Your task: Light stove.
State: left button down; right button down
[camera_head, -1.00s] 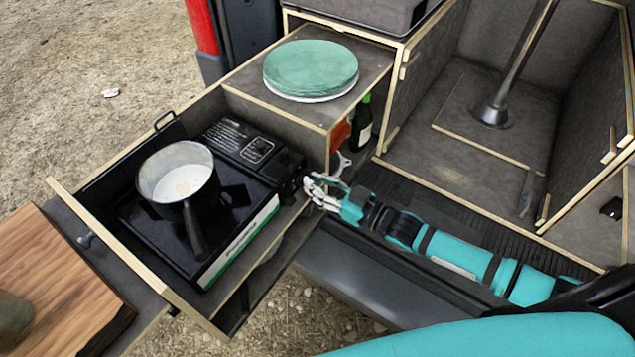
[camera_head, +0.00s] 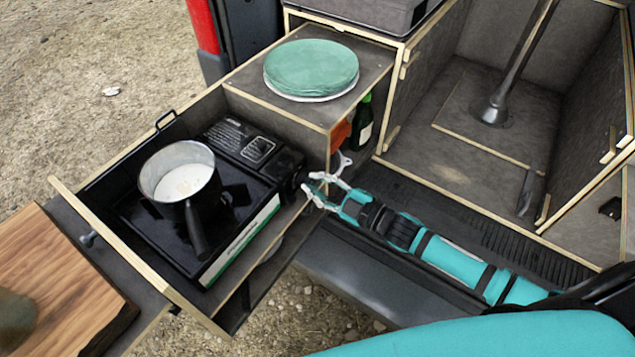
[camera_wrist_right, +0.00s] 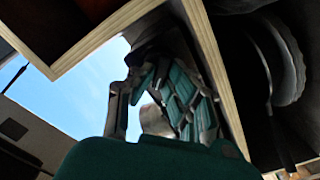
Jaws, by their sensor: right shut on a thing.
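The black camping stove (camera_head: 240,165) sits in the pulled-out drawer, with a control panel at its back right. A pot (camera_head: 180,180) with white contents stands on its burner, handle towards me. My right gripper (camera_head: 308,190) is at the stove's right end, its fingers closed around the stove knob (camera_head: 298,178). The knob is small and mostly hidden in the head view. In the right wrist view the gripper's fingers (camera_wrist_right: 165,105) are around a pale round part, seen only in part. My left gripper is not in view.
A drawer front panel (camera_head: 140,262) and a wooden board (camera_head: 50,275) lie at the left. Green plates (camera_head: 311,69) rest on the cabinet top, and a dark bottle (camera_head: 362,125) stands beside the cabinet, close to my right gripper. The van floor at right is mostly clear.

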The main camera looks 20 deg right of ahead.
jog(key=n, duration=0.3)
jog(key=shift+f+n, duration=0.15)
jog(key=shift+n, duration=0.25)
jog(key=shift+s+f+n+b, duration=0.1)
jog(key=shift+n+b, duration=1.1)
jog(key=shift+n, duration=1.7)
jog(key=shift+f+n+b, duration=0.1)
jog(key=shift+n+b, duration=1.05)
jog(key=shift+n, duration=1.75)
jog(key=c, duration=1.3)
grip_release()
jog(key=shift+c, duration=0.2)
jog(key=v, duration=1.2)
